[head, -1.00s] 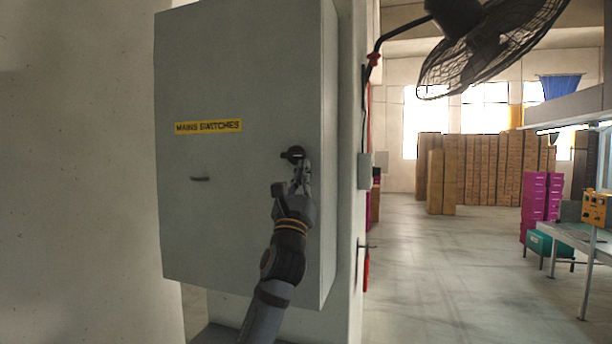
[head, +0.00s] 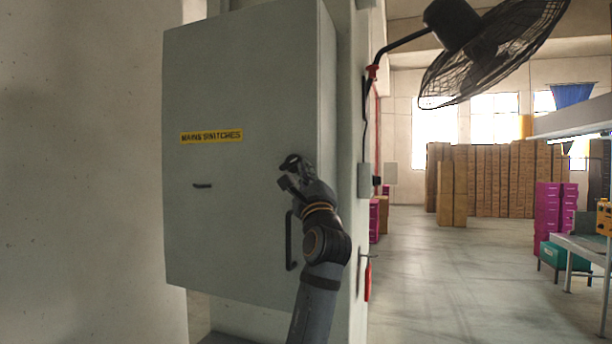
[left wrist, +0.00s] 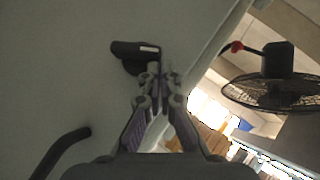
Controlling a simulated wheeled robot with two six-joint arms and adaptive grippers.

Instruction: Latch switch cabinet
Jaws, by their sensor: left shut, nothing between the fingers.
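The grey switch cabinet (head: 245,75) hangs on the wall in the head view, its door looking closed, with a yellow "MAINS SWITCHES" label (head: 211,136). A black latch handle (head: 291,160) sits near the door's right edge. It also shows in the left wrist view (left wrist: 132,50), lying roughly crosswise there. My left gripper (head: 287,179) is shut and empty, its fingertips right beside the latch. In the left wrist view the fingertips (left wrist: 161,70) are close to the latch's lower right end; I cannot tell whether they touch. My right gripper is out of view.
A black vertical pull handle (head: 290,240) stands below the latch, beside my left arm. A short dark slot (head: 202,186) is at the door's left. A wall fan (head: 480,50) hangs at upper right. Open floor (head: 440,270) lies right, before stacked boxes (head: 490,180).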

